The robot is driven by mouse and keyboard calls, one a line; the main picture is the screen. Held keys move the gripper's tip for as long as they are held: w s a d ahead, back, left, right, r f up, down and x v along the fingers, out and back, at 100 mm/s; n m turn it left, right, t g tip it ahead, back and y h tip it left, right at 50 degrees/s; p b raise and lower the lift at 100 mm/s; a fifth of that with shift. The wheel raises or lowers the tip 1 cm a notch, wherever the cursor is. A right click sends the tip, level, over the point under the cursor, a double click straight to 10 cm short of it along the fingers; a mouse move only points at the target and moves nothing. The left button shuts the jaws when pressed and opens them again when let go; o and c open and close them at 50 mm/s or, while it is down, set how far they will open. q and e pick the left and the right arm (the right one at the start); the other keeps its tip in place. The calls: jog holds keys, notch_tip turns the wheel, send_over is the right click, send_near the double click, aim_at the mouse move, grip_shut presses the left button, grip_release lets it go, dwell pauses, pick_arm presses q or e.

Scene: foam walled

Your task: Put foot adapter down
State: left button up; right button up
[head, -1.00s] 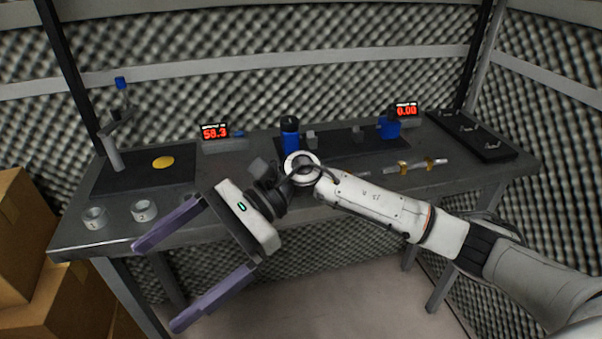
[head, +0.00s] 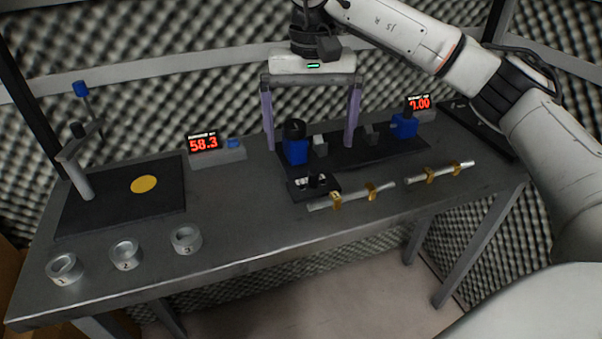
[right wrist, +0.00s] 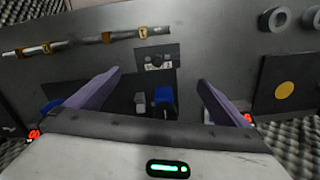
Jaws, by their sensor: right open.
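My right gripper (head: 311,148) is open, with its two purple fingers pointing down over the bench and nothing visible held between them. A small dark plate with light fittings and a short black post (head: 305,189), which may be the foot adapter, lies on the bench in front of the long black base plate. It also shows in the right wrist view (right wrist: 157,60), beyond the spread fingertips and apart from them. A blue device with a black top (head: 296,150) stands on the base plate, seen between the fingers. My left gripper is not in view.
Two metal bars (head: 352,194) (head: 440,172) with yellow clips lie along the bench's front right. Numbered cups (head: 125,254) stand at the front left. A stand on a black mat (head: 95,217) and a display reading 58.3 (head: 204,143) are behind them. The front middle is clear.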

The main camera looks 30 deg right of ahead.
aim_at(313, 171)
jog(key=f, duration=0.4)
jog(key=shift+s, duration=0.4)
jog(key=f, duration=0.4)
jog(key=shift+s+d+f, duration=0.1)
jog(key=shift+s+f, duration=0.15)
jog(key=shift+s, duration=0.1)
jog(key=shift+f, duration=0.3)
jog(key=shift+c, duration=0.3)
jog(key=c, duration=1.1)
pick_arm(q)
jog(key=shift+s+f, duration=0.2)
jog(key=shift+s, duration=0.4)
pick_arm(e)
jog(key=shift+c, duration=0.2)
jog(key=shift+w+r, duration=0.1)
